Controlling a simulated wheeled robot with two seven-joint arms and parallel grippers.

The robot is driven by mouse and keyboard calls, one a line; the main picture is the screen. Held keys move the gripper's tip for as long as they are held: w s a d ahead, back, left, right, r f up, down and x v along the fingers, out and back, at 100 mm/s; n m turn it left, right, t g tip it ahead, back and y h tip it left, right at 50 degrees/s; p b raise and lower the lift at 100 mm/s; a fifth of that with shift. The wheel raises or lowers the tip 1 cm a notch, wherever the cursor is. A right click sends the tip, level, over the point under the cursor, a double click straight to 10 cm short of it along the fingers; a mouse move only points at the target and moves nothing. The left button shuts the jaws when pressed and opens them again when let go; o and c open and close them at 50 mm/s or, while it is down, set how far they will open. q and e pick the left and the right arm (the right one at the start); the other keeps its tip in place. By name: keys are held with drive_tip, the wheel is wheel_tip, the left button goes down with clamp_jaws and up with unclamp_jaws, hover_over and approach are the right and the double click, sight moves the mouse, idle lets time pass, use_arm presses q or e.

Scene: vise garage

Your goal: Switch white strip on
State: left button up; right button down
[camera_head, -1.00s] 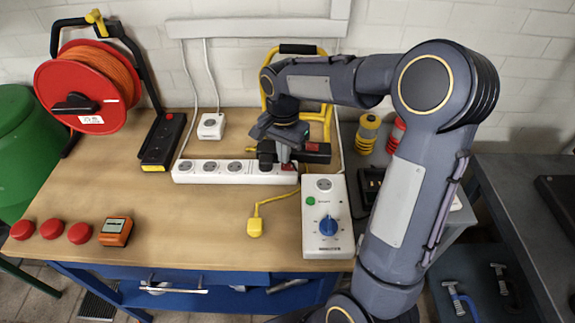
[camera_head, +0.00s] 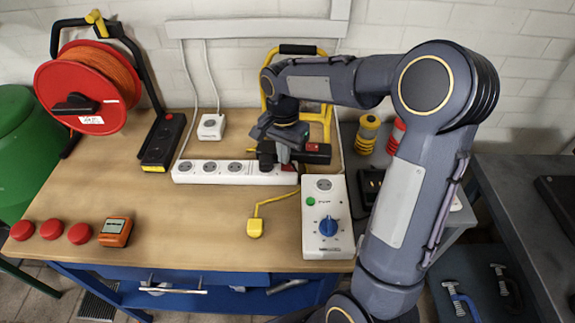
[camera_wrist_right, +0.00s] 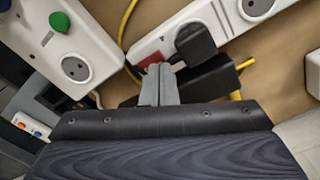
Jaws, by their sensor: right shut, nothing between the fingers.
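The white power strip (camera_head: 210,171) lies on the wooden bench with several sockets in a row. Its red switch (camera_head: 290,166) is at the right end and also shows in the right wrist view (camera_wrist_right: 149,77), partly hidden behind my fingers. Whether it is lit or tilted to on, I cannot tell. A black plug (camera_wrist_right: 195,44) sits in the socket beside the switch. My right gripper (camera_head: 284,160) is shut and empty, its fingertips (camera_wrist_right: 158,72) right at the switch; I cannot tell whether they touch it. My left gripper is out of view.
A white box with a blue knob (camera_head: 328,226) and green button stands just in front of the strip's right end. A black strip (camera_head: 318,154) lies behind it. A yellow plug (camera_head: 255,228) lies in front. The bench's middle left is clear.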

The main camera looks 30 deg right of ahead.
drive_tip(key=shift+f+b, duration=0.75)
drive_tip(key=shift+f, duration=0.25)
idle(0.9)
drive_tip(key=shift+r, duration=0.1)
drive_tip(key=shift+r+p, duration=2.95)
drive_tip(key=shift+r, duration=0.55)
drive_tip(key=s+a+r+n+t+y, duration=0.2)
drive_tip(key=s+n, duration=0.3)
drive_tip(key=s, duration=0.6)
drive_tip(key=s+a+r+n+t+y, duration=0.1)
drive_tip(key=s+a+n+t, duration=0.2)
drive_tip(key=s, duration=0.8)
drive_tip(key=a+n, duration=0.2)
drive_tip(key=shift+a+r+n+t+y, duration=0.15)
drive_tip(key=shift+r+n+t+y, duration=0.15)
drive_tip(key=shift+r+n+y, duration=0.1)
